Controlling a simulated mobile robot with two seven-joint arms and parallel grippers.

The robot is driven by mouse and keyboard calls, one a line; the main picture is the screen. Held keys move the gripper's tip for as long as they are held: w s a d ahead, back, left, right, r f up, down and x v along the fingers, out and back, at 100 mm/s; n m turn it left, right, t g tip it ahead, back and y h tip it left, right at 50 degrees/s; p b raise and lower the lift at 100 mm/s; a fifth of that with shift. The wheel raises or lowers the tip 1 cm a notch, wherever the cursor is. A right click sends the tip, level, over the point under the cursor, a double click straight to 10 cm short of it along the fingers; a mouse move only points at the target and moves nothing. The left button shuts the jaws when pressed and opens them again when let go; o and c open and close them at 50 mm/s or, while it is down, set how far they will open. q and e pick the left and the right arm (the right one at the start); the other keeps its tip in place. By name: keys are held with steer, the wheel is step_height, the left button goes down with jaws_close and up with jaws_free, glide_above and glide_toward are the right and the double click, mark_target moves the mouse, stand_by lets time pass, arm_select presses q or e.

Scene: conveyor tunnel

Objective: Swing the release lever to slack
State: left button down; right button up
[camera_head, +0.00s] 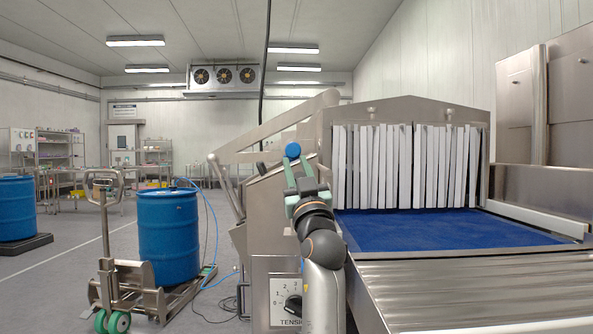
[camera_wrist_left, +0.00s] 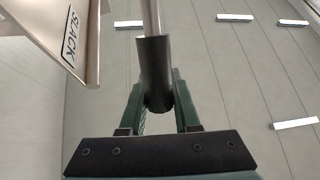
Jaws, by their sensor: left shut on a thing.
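My left gripper (camera_head: 298,172) is raised beside the left end of the steel tunnel in the head view, its green fingers pointing up. In the left wrist view the green fingers (camera_wrist_left: 158,98) are shut on the dark grip of the release lever (camera_wrist_left: 155,60), whose metal rod runs up out of the picture. A plate marked SLACK (camera_wrist_left: 72,38) is to the left of the lever, apart from the grip. In the head view a round blue cap (camera_head: 292,150) shows just above the fingertips; I cannot tell what it belongs to. My right gripper is not in view.
The tunnel (camera_head: 408,110) with white strip curtains (camera_head: 375,165) stands over a blue belt (camera_head: 450,229) to the right. A tension dial (camera_head: 292,304) is below my arm. A pallet truck (camera_head: 120,285) with a blue drum (camera_head: 168,235) stands on the left.

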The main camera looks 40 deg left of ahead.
arm_select(q)
steer(key=shift+f, duration=0.1)
steer(key=c, duration=0.6)
jaws_free()
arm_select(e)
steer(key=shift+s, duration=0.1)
arm_select(q)
steer(key=shift+s, duration=0.1)
steer(key=v, duration=0.7)
steer(key=shift+s+d+f+b, duration=0.1)
steer(key=shift+d+b, duration=0.1)
steer(key=shift+b, duration=0.15)
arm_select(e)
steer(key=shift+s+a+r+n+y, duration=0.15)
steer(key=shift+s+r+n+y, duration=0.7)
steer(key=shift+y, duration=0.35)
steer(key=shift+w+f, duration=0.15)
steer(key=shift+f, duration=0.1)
